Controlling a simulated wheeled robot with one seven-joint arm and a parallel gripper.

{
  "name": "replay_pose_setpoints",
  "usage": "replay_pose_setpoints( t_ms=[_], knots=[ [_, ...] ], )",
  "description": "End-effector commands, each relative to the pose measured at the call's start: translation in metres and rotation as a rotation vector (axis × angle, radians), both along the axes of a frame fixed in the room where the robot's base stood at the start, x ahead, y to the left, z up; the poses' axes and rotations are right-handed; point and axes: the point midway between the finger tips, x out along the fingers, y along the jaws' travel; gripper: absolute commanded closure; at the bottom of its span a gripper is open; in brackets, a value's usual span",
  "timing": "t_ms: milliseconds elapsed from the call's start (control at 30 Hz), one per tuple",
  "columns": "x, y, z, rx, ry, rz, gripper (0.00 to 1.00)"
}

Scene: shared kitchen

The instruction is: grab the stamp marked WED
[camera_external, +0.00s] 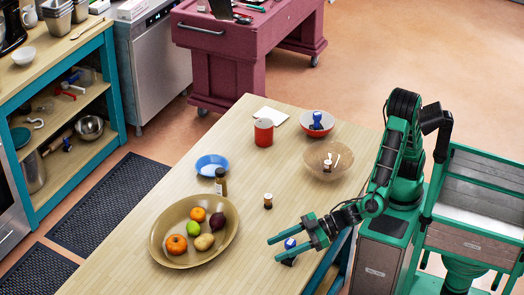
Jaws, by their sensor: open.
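My gripper (274,248) is open low over the near right part of the wooden table. A small blue and white object (290,243), possibly a stamp, shows between its two fingers, partly hidden by them. I cannot tell whether the fingers touch it. Another blue object, stamp-like (317,120), stands in the red bowl (329,129) at the back right. A small brown piece with a pale top (268,201) stands alone on the table behind the gripper. No WED marking is readable on any of them.
A large oval bowl (158,240) of fruit is left of my gripper. The table (240,262) is bare between fruit bowl and gripper.

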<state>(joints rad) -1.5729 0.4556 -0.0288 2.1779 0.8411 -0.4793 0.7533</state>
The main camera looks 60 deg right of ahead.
Motion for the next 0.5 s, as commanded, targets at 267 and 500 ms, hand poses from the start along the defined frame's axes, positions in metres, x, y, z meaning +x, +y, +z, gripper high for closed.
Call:
replay_pose_setpoints(
  t_ms=[267, 500],
  knots=[
    [0.0027, 0.0071, -0.0090, -0.011, 0.000, 0.006, 0.49],
    [0.0033, 0.0067, -0.0070, -0.008, -0.001, 0.005, 0.88]
  ],
)
